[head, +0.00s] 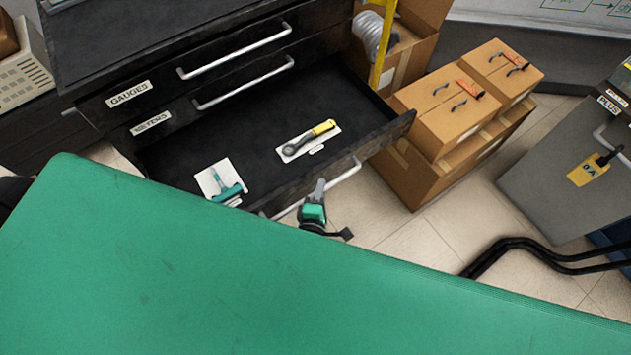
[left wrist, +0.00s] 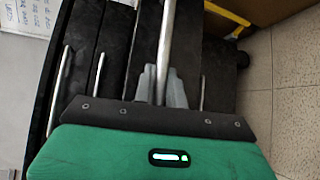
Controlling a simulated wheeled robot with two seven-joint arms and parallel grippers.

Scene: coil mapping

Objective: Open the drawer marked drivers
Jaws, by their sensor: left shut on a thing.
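A black drawer (head: 240,150) stands pulled out from the dark cabinet (head: 150,40), below the drawers labelled GAUGES (head: 128,93) and METERS (head: 151,123). Its own label is not visible. Inside lie a yellow-and-dark tool (head: 310,138) and a teal tool (head: 228,192), each on a white card. My left gripper (head: 319,190) is at the open drawer's front and shut on its bar handle (head: 345,174). In the left wrist view, the grey fingers (left wrist: 162,88) close around the handle bar (left wrist: 166,40). My right gripper is not in view.
A large green surface (head: 200,280) fills the foreground and hides part of the drawer front. Cardboard boxes (head: 440,120) stand right of the open drawer, near its corner. A grey cabinet (head: 560,170) is at the far right. Tiled floor (head: 400,225) shows between.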

